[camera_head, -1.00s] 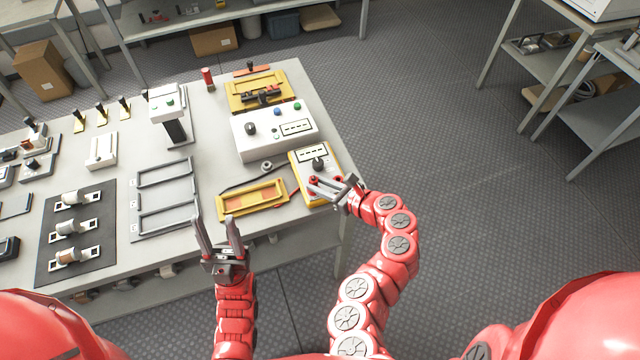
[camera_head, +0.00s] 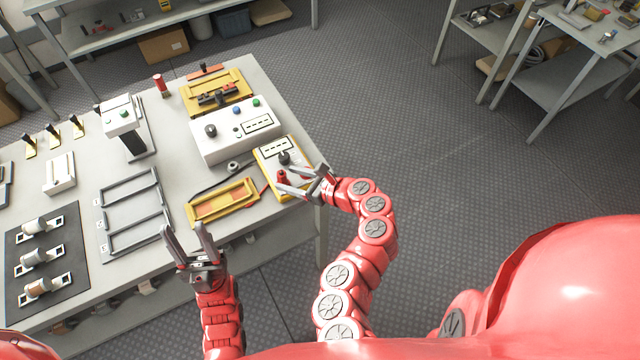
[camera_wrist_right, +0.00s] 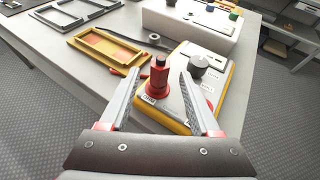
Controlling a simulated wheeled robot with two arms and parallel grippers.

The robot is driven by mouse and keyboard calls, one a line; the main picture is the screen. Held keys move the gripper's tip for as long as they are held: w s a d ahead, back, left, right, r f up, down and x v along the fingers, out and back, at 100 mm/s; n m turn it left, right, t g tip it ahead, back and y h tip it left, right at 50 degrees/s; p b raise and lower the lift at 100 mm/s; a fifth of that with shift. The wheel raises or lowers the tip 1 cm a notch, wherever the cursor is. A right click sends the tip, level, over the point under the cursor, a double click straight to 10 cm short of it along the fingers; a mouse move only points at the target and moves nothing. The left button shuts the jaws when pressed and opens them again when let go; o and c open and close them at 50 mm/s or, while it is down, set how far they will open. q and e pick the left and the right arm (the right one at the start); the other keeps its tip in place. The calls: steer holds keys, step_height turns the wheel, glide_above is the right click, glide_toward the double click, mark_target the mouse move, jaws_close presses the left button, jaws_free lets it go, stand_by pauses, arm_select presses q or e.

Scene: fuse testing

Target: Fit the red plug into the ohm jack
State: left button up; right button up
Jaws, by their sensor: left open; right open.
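The red plug (camera_head: 282,177) stands upright at the front left corner of the yellow-edged meter (camera_head: 270,150); the right wrist view shows it (camera_wrist_right: 158,82) with a dark top, over a wide red base beside a small label. Whether it is fully seated is hidden. A second red jack (camera_wrist_right: 208,104) is partly hidden by the right-hand finger. My right gripper (camera_head: 284,179) is open, its fingers on either side of the plug, with gaps visible in the right wrist view (camera_wrist_right: 162,74). My left gripper (camera_head: 184,229) is open and empty at the table's front edge.
A yellow tray (camera_head: 190,212) lies left of the meter, with a red lead (camera_head: 263,188) between them. A white box (camera_head: 215,152) with knobs stands behind. A grey rack (camera_head: 102,220) is further left. Open floor lies right of the table.

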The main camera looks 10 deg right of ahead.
steer(key=p+v, duration=0.6)
steer(key=v, duration=1)
steer(key=shift+s+r, duration=0.15)
steer(key=shift+r, duration=0.05)
